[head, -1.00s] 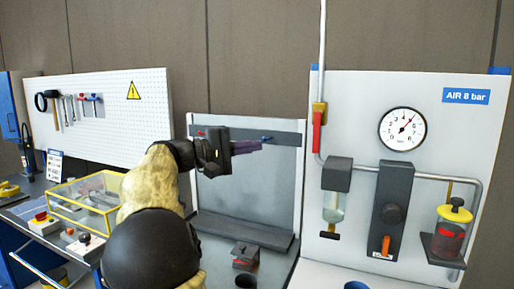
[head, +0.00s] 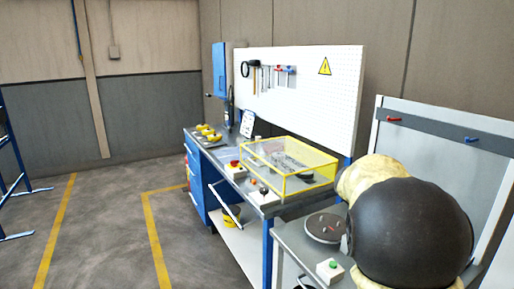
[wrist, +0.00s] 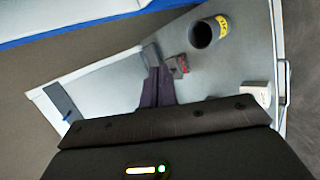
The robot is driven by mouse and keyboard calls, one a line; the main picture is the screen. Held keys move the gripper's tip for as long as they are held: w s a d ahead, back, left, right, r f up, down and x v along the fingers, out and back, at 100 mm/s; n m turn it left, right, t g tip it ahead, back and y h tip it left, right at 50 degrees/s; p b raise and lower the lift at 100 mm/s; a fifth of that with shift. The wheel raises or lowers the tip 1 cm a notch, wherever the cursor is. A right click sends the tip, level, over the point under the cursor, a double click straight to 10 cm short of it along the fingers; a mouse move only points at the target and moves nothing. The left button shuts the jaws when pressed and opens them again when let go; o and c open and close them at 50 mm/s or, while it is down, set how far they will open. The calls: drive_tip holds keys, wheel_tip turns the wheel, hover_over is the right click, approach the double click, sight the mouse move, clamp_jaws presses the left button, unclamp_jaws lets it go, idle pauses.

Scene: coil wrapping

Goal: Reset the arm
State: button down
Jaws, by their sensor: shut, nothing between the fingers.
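My gripper (wrist: 157,86) shows in the wrist view as two dark purple fingers side by side, closed together with nothing held. It is above the light grey bench top (wrist: 240,60). In the head view my arm (head: 410,230) fills the lower right, with a black rounded joint and a pale yellow cover. It hides the gripper there.
In the wrist view, a dark cup (wrist: 204,34) with a yellow label and a small dark-and-red device (wrist: 180,66) are near the fingers. In the head view, a yellow-framed clear case (head: 290,168), pegboard (head: 340,95) and round plate (head: 323,228) stand left of my arm.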

drive_tip(key=s+a+f+t+y+p, duration=0.1)
drive_tip(key=s+a+f+y, duration=0.2)
drive_tip(key=a, duration=0.5)
drive_tip(key=s+a+f+t+y+p, duration=0.1)
drive_tip(key=s+a+f+y, duration=0.2)
drive_tip(key=s+a+f, duration=0.2)
drive_tip(key=s+a+f+m+y+p, duration=0.1)
drive_tip(key=s+a+f+y+p, duration=0.1)
drive_tip(key=a, duration=0.9)
drive_tip(key=shift+s+f+t+y, duration=0.4)
drive_tip(key=shift+s+f+y, duration=0.1)
drive_tip(key=shift+s+f, duration=0.45)
